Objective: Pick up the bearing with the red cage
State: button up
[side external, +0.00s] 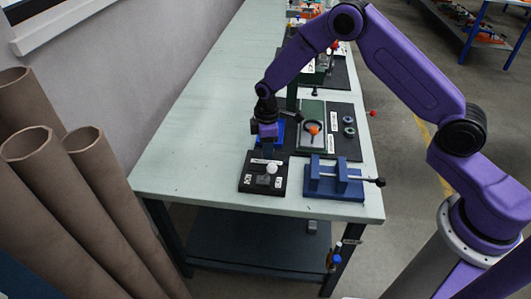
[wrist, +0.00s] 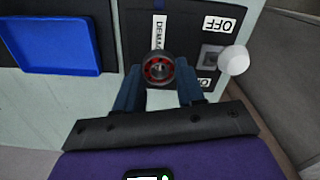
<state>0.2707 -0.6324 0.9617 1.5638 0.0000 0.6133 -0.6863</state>
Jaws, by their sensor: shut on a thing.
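The bearing with the red cage (wrist: 158,69) is a dark ring with red inside, and it sits between my fingertips in the wrist view. My gripper (wrist: 158,84) is shut on it, one blue finger at each side. In the side view my gripper (side external: 267,147) points down over the back edge of the black switch box (side external: 250,181). The bearing is too small or hidden to make out there. In the wrist view it overlaps the box's dark face (wrist: 135,25) beside a white label; I cannot tell whether it touches the box.
The box has a white round knob (wrist: 234,60) and an OFF label. A blue tray (wrist: 55,45) lies to the left in the wrist view. A blue vise (side external: 322,186) stands right of the box. A green panel (side external: 306,142) and rings (side external: 348,121) lie behind the vise.

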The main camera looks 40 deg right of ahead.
jog(key=s+d+r, duration=0.3)
jog(key=s+r, duration=0.6)
jog(key=s, duration=0.4)
jog(key=w+d+f+m, duration=0.2)
jog(key=w+d+m, duration=0.2)
jog(key=w+d, duration=0.45)
jog(key=w+f, duration=0.3)
jog(key=w, duration=0.1)
jog(key=w+a+f, duration=0.1)
jog(key=w+f, duration=0.2)
jog(key=w, duration=0.2)
jog(key=w+a+f, duration=0.1)
jog(key=w+f, duration=0.2)
jog(key=w, duration=0.2)
jog(key=shift+w+a, duration=0.2)
jog(key=shift+a, duration=0.05)
jog(key=shift+w+f, duration=0.2)
jog(key=shift+f, duration=1.55)
jog(key=shift+f, duration=0.1)
